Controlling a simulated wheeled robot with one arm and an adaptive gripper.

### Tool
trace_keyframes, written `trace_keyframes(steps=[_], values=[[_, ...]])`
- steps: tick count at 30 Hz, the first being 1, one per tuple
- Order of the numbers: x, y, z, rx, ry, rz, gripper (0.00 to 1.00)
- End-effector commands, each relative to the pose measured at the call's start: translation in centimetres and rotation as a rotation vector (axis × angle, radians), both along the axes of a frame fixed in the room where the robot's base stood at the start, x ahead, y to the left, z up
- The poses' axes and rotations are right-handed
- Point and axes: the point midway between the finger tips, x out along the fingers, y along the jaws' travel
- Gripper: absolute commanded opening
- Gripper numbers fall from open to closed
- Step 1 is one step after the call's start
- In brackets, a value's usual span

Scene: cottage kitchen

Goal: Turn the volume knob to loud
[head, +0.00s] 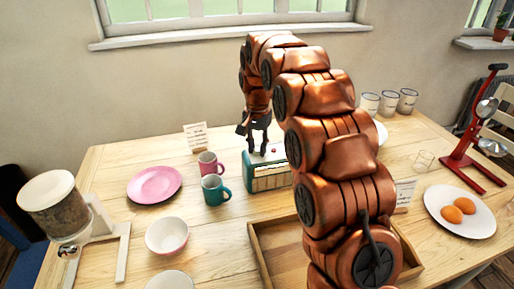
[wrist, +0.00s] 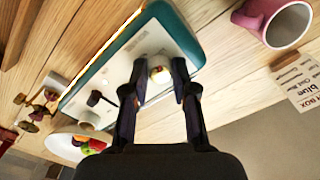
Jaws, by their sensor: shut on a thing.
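A teal radio with a pale top (head: 268,180) stands on the table, and it fills the middle of the wrist view (wrist: 185,35). A small cream-and-brass knob (wrist: 160,75) rises from its top. My gripper (wrist: 159,88) points down at the radio's top, with one finger on each side of this knob, and is shut on it. In the head view my gripper (head: 259,140) is above the back of the radio. A dark knob or lever (wrist: 95,98) stands farther along the same top, apart from my fingers. The knob's markings cannot be read.
A teal mug (head: 214,190) and a pink mug (head: 208,164) stand close left of the radio. A pink plate (head: 154,184) and a bowl (head: 167,236) are farther left. A wooden tray (head: 262,254) lies in front. A plate with eggs (head: 478,226) is at right.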

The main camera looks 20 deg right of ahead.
Motion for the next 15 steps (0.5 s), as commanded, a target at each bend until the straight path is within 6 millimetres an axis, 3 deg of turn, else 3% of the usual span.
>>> trace_keyframes(steps=[15], values=[[0.08,-0.03,0.08,-0.001,-0.004,-0.331,0.00]])
